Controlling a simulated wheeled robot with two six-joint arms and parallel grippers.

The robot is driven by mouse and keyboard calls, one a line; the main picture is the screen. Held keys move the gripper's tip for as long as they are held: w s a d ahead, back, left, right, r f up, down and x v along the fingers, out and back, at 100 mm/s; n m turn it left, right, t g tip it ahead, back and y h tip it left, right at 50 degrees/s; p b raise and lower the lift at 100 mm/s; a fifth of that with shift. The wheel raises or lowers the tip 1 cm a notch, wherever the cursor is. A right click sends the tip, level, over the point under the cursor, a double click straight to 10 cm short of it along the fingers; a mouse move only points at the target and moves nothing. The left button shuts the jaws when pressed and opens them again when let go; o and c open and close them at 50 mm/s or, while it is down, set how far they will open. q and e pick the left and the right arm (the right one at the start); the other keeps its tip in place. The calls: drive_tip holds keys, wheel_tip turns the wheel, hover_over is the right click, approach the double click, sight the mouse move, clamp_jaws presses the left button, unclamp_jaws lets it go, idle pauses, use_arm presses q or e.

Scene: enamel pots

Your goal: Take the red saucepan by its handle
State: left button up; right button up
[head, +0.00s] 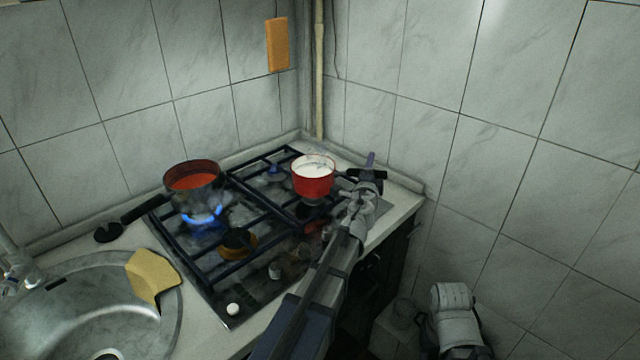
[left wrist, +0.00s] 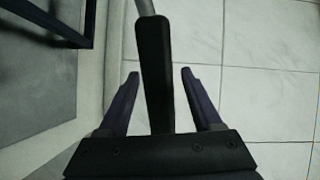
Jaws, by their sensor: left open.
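The red saucepan (head: 312,181) stands upright at the right rear of the gas hob, white inside. Its black handle (head: 346,173) points right, toward the counter edge. My left gripper (head: 364,170) is at this handle, beyond the pan's right side. In the left wrist view the handle (left wrist: 155,62) runs between the two fingers of the open gripper (left wrist: 159,76), with a gap visible on each side. The handle's lower end reaches close to the gripper's palm. My right gripper is not in view.
A dark pot (head: 193,187) with an orange-red inside stands over a blue flame at the left rear, its black handle pointing left. A yellow cloth (head: 153,276) lies on the sink (head: 60,330) edge. Tiled walls close off the back and right.

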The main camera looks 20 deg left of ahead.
use_arm(q)
drive_tip(key=shift+s, duration=0.1)
clamp_jaws()
idle(0.3)
idle(0.9)
